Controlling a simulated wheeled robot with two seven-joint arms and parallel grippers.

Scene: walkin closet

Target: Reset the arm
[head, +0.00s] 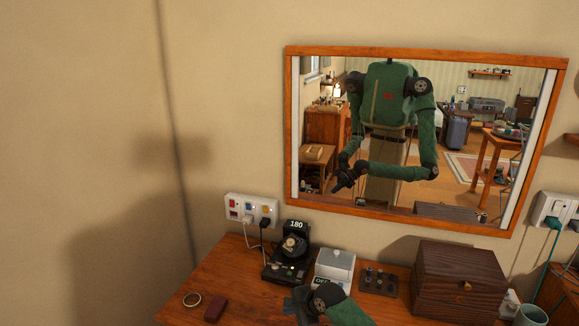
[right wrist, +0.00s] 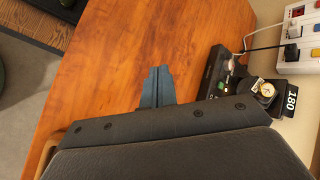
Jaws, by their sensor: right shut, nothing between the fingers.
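My right gripper (head: 297,302) is low in the head view, over the wooden tabletop (head: 228,282), at the end of my green right arm (head: 345,312). In the right wrist view its two dark fingers (right wrist: 158,85) lie together, shut with nothing between them. They point across bare tabletop (right wrist: 125,50). My left gripper does not show directly. A wall mirror (head: 430,208) reflects my green body and bent arms.
A black device marked 180 (head: 292,252) stands behind my right gripper, also in the wrist view (right wrist: 262,92). A white box (head: 335,266), a small knobbed panel (head: 378,281) and a wooden chest (head: 458,283) stand to its right.

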